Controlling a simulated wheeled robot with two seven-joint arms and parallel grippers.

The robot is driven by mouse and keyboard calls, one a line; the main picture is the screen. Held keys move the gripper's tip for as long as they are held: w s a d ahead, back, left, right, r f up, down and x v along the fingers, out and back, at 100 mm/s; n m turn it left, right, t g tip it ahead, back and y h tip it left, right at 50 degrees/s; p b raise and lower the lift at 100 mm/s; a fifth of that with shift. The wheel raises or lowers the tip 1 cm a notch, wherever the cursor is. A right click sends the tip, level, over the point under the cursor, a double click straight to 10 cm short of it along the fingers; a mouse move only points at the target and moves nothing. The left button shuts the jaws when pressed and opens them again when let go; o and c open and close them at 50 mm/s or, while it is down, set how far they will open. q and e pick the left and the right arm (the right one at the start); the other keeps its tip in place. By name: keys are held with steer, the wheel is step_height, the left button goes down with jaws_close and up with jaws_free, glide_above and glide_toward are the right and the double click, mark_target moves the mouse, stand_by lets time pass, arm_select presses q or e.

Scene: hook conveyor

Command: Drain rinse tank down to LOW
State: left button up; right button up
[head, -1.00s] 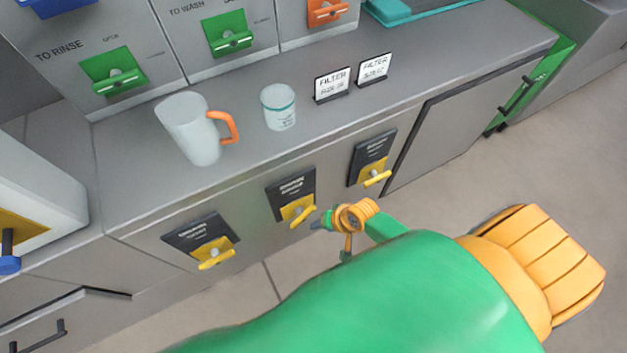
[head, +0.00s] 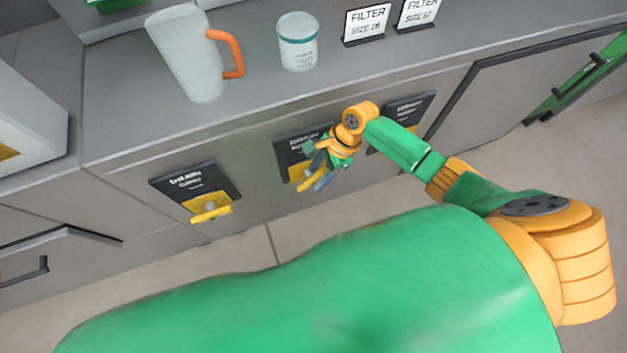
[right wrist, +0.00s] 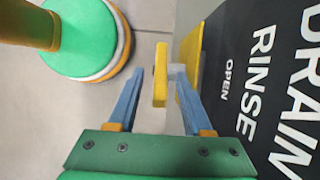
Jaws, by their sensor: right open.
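The drain rinse valve plate (right wrist: 262,85) is black with white "DRAIN RINSE" and "OPEN" lettering. In the head view it is the middle plate (head: 290,146) on the cabinet front, partly hidden by my right gripper. Its yellow lever (right wrist: 160,75) sits between the fingers of my right gripper (right wrist: 157,85), which is open. The fingers lie on either side of the lever without closing on it. In the head view the right gripper (head: 318,180) is at this middle valve. My left gripper is not in view. No rinse tank level shows.
Another drain plate (head: 195,182) with a yellow lever (head: 211,213) is to the left, and a third plate (head: 408,108) to the right, partly behind my arm. A jug (head: 188,55), a cup (head: 298,45) and filter signs (head: 367,22) stand on the counter above.

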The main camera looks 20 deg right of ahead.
mark_target(313, 181)
steer(key=b+x, duration=0.1)
steer(key=x, duration=0.2)
steer(key=shift+w+a+f, duration=0.1)
steer(key=shift+f, duration=0.1)
jaws_close()
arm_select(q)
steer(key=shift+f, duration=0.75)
